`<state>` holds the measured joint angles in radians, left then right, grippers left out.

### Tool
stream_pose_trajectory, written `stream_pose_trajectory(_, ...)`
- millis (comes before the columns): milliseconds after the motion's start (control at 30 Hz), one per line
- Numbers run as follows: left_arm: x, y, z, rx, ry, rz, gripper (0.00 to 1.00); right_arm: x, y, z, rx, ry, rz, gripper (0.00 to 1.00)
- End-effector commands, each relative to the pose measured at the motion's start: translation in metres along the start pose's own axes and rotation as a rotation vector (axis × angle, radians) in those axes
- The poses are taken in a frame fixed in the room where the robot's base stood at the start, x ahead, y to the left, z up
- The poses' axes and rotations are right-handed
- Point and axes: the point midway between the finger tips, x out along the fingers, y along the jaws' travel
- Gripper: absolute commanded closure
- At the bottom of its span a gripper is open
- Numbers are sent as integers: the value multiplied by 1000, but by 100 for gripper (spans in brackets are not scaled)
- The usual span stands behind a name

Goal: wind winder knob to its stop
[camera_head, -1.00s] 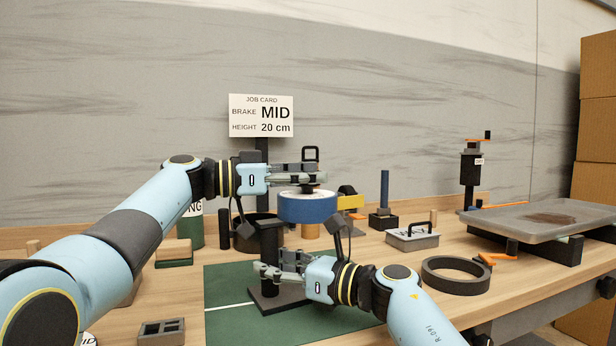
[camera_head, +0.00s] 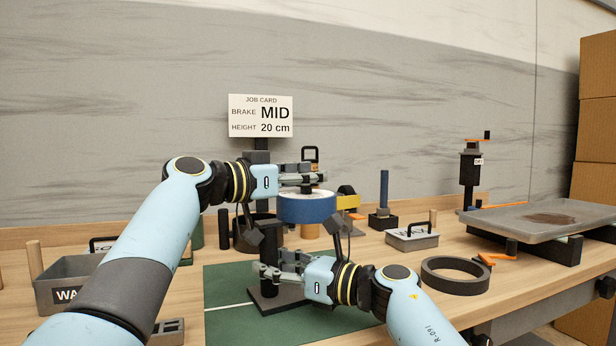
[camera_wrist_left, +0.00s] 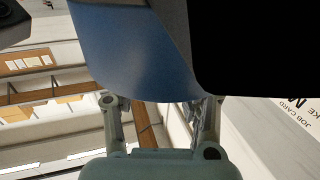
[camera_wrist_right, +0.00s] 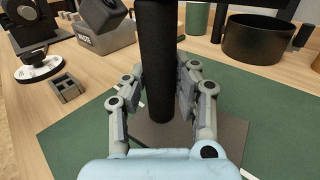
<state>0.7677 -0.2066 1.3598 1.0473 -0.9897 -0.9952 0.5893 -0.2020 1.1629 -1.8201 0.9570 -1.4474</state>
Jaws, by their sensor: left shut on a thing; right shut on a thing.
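In the head view, the blue winder drum (camera_head: 307,208) with a pale top rim stands above a green mat (camera_head: 222,285). The dark winder knob (camera_head: 307,188) is at its top centre. My left gripper (camera_head: 312,180) is shut on the knob from the left, its fingers partly hiding it. My right gripper (camera_head: 272,268) is shut on the black upright post (camera_head: 268,245) below and left of the drum. In the right wrist view the post (camera_wrist_right: 157,60) stands between both fingers on a dark base plate (camera_wrist_right: 215,140). In the left wrist view a blue curved surface (camera_wrist_left: 130,50) fills the top; the knob cannot be made out.
A job card (camera_head: 261,115) reads brake MID, height 20 cm. A grey bin (camera_head: 70,280) stands left and a black ring (camera_head: 455,275) lies right.

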Motion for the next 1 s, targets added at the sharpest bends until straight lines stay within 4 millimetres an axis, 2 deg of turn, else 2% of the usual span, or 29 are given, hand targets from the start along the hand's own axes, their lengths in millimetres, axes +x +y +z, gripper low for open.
stream_pose_trajectory(400, -2, -1, 2, -3, -3, -56, 92, -1, -3, 0, 1, 0, -7, 100)
stream_pose_trajectory(433, -2, -1, 2, -3, -3, -56, 58, -1, -3, 0, 1, 0, -7, 100)
stream_pose_trajectory(600, -1, -1, 2, -2, -2, -55, 36, -1, -2, 0, 0, 0, -5, 100)
stream_pose_trajectory(633, -1, -1, 2, -2, -2, -54, 33, -1, -2, 0, 0, 0, -5, 100)
stream_pose_trajectory(867, -1, 0, 1, -2, 0, -53, 33, 0, -1, 0, 0, 0, -2, 100)
stream_pose_trajectory(1000, -10, -1, 1, -1, -1, -55, 33, 0, -1, 0, 0, 0, -1, 100)
